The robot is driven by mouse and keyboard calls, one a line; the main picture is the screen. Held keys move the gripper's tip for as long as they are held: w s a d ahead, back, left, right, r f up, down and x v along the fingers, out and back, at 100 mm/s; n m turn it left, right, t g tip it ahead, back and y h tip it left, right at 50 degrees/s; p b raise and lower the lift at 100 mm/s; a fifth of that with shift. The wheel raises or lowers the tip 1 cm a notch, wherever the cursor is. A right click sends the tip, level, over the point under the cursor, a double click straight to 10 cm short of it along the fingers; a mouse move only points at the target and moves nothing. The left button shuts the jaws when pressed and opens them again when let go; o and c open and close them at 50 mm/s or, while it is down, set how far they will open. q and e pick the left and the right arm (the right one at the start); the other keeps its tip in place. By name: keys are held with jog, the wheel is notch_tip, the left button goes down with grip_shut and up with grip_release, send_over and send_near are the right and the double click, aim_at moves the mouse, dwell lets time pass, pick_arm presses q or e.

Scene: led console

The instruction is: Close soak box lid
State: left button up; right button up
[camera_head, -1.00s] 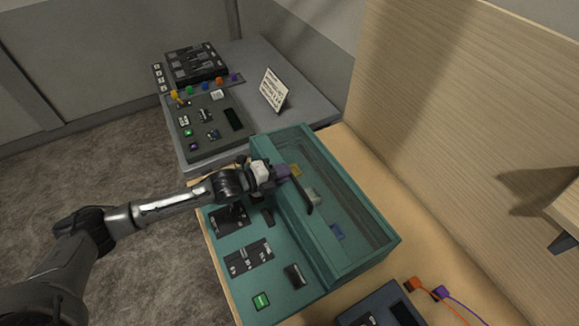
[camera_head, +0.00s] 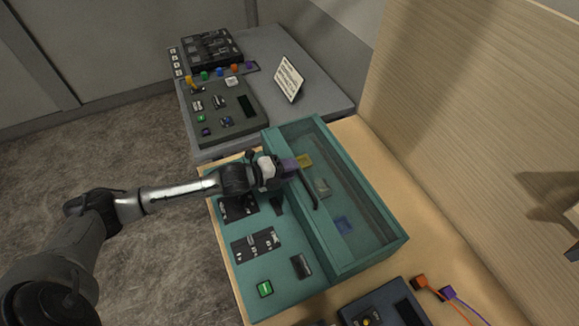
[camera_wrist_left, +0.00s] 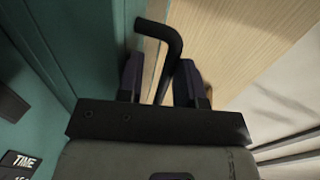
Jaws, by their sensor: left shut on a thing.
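The soak box is the deep teal-walled box (camera_head: 373,259) on the right side of the teal console. Yellow, grey and blue pieces show inside it. A dark bar handle (camera_head: 309,190) runs along the box's near-left side; it shows as a bent black bar in the left wrist view (camera_wrist_left: 174,45). My left gripper (camera_head: 290,165) is shut on this handle, with the bar between its two dark fingers (camera_wrist_left: 160,82). The lid looks see-through, and its exact angle is hard to tell. My right gripper is not in view.
The console's left panel (camera_head: 270,285) carries black switch plates and a green button. A grey table (camera_head: 318,97) with another control panel stands behind. A wooden wall (camera_head: 480,120) rises on the right.

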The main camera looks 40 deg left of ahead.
pick_arm(q)
jog(key=shift+o, duration=1.3)
jog(key=shift+f, duration=0.35)
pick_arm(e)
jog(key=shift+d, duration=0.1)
pick_arm(q)
jog(key=shift+s+a+r, duration=0.2)
jog(key=shift+s+a, duration=0.05)
jog(key=shift+s, duration=0.15)
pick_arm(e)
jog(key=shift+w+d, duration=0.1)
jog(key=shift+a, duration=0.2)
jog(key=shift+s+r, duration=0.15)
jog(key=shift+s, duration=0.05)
pick_arm(q)
jog(key=v, duration=1.3)
jog(key=shift+r, duration=0.15)
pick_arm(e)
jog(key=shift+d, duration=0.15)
